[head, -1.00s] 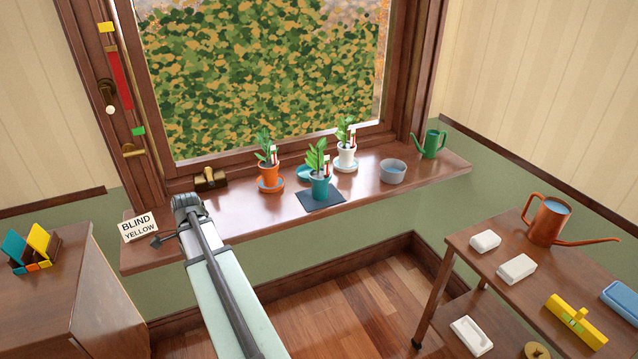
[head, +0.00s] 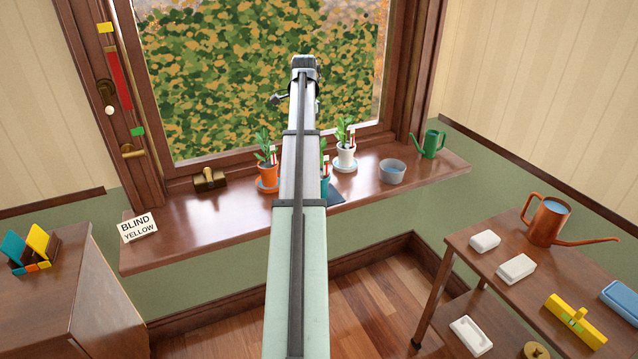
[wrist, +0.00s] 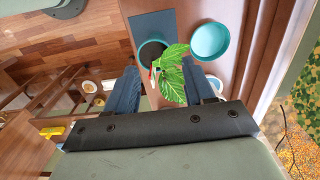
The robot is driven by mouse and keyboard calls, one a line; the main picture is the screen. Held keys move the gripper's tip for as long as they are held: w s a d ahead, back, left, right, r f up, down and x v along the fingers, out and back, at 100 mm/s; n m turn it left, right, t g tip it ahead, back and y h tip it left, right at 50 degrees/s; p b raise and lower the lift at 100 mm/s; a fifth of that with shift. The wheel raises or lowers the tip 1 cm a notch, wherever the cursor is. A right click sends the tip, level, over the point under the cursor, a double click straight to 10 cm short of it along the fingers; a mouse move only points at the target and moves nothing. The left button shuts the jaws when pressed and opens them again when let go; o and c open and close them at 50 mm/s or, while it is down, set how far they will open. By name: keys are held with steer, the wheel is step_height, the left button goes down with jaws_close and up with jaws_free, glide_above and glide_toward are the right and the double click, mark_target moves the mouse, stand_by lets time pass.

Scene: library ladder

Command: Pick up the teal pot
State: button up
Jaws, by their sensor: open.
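The teal pot (head: 325,186) holds a leafy green plant and stands on a dark mat (head: 336,196) on the windowsill. My arm hides most of it in the head view. In the wrist view I look down on the pot (wrist: 151,51), with dark soil inside and a red-and-white tag. Its leaves (wrist: 174,78) spread to the right and partly cover it. My gripper (wrist: 160,86) is open and empty. Its two fingers lie on either side of the leaves in the wrist view, and the pot is apart from them. The fingers are hidden in the head view.
On the sill, an orange pot (head: 268,172) is left of the teal pot and a white pot (head: 346,155) right. A teal saucer (wrist: 209,40) is close beside it. A grey bowl (head: 392,172) and green watering can (head: 431,144) stand further right. The left sill is mostly clear.

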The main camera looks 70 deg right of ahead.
steer(key=shift+s+d+r, duration=0.95)
steer(key=shift+s+d, duration=0.1)
steer(key=shift+s, duration=0.05)
steer(key=shift+s+d, duration=0.1)
steer(key=shift+s, duration=0.05)
step_height(320, 180, down, 8)
steer(key=shift+d+f, duration=0.2)
steer(key=shift+f, duration=2.65)
steer(key=shift+c, duration=0.5)
jaws_close()
steer(key=shift+r, duration=0.1)
